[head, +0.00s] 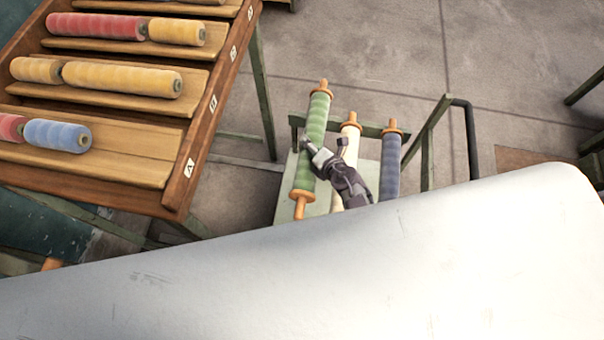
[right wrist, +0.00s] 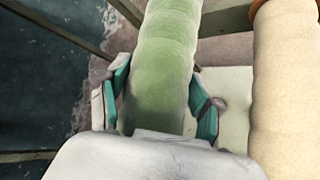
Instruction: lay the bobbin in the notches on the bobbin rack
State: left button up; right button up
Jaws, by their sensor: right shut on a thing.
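A long green bobbin (head: 318,118) with orange spindle ends is in my right gripper (head: 322,156). It slants over a green-framed stand (head: 370,130) and overlaps its crossbar in the head view; I cannot tell whether it touches it. In the right wrist view, the green bobbin (right wrist: 165,70) passes between the two teal-padded fingers. A cream bobbin (head: 351,133) and a blue bobbin (head: 390,168) are beside it at the stand, their upper spindle ends at the crossbar. No notches can be made out. My left gripper is out of view.
A wooden sloped shelf unit (head: 180,185) at the left holds red, yellow and blue rolls on its tiers. A dark bent rail (head: 470,140) stands right of the stand. Concrete floor (head: 370,50) is open behind. My large white body part covers the lower picture.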

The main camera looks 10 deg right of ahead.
aim_at(302, 167)
jog(key=s+a+f+b, duration=0.1)
jog(key=s+a+f, duration=0.1)
jog(key=s+a+f+b, duration=0.1)
jog(key=s+a, duration=0.1)
jog(key=shift+a+f, duration=0.2)
jog(key=shift+f, duration=0.15)
jog(key=shift+f+b, duration=1.3)
jog(key=shift+f, duration=0.45)
jog(key=shift+s+f, duration=0.1)
jog(key=shift+f, duration=0.15)
jog(key=o, duration=1.6)
